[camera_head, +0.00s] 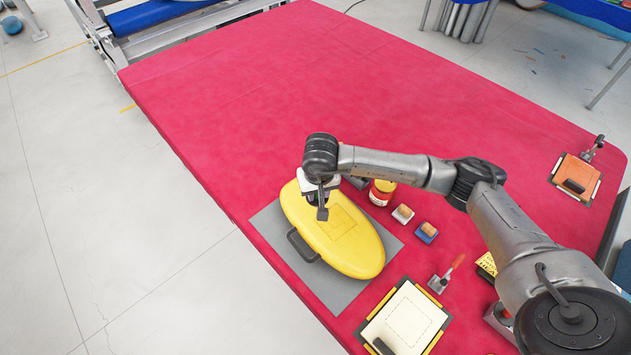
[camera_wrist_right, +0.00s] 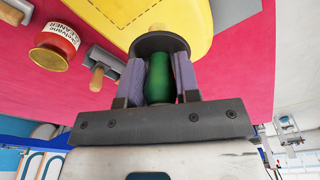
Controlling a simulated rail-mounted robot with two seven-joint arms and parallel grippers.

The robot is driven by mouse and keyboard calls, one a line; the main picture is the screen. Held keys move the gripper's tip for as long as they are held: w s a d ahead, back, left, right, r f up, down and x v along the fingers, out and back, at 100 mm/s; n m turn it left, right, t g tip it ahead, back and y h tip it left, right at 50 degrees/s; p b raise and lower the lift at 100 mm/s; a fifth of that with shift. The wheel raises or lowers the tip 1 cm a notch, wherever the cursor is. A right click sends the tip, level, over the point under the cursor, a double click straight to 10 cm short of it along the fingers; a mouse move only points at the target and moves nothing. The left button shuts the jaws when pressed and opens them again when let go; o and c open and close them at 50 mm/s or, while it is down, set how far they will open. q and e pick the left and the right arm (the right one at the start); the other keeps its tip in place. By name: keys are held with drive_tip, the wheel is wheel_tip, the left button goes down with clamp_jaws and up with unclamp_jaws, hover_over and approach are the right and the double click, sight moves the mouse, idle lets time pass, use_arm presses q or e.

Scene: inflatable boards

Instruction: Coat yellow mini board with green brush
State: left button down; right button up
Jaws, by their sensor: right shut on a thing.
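The yellow mini board (camera_head: 352,255) lies on a grey mat (camera_head: 268,222) near the table's front left edge, with a dashed rectangle marked on its top. A black handle (camera_head: 302,246) sits at its left side. My right gripper (camera_head: 321,198) is over the upper part of the board. In the right wrist view my right gripper (camera_wrist_right: 160,82) is shut on the green brush (camera_wrist_right: 158,75), with its green handle between the fingers and a dark round part beyond. The board's yellow edge (camera_wrist_right: 190,20) shows just past it. I cannot tell whether the brush touches the board. My left gripper is not in view.
A red and yellow cleaner can (camera_head: 382,192) and two small brushes, one white (camera_head: 403,213) and one blue (camera_head: 427,231), stand right of the board. A red-handled clamp (camera_head: 446,274) and a cream panel (camera_head: 408,322) lie nearer. The far red table (camera_head: 330,80) is clear.

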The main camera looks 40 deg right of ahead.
wheel_tip(320, 180, up, 2)
drive_tip(key=shift+r+p, duration=0.15)
drive_tip(key=shift+p, duration=0.3)
drive_tip(key=shift+s, duration=0.1)
idle(0.4)
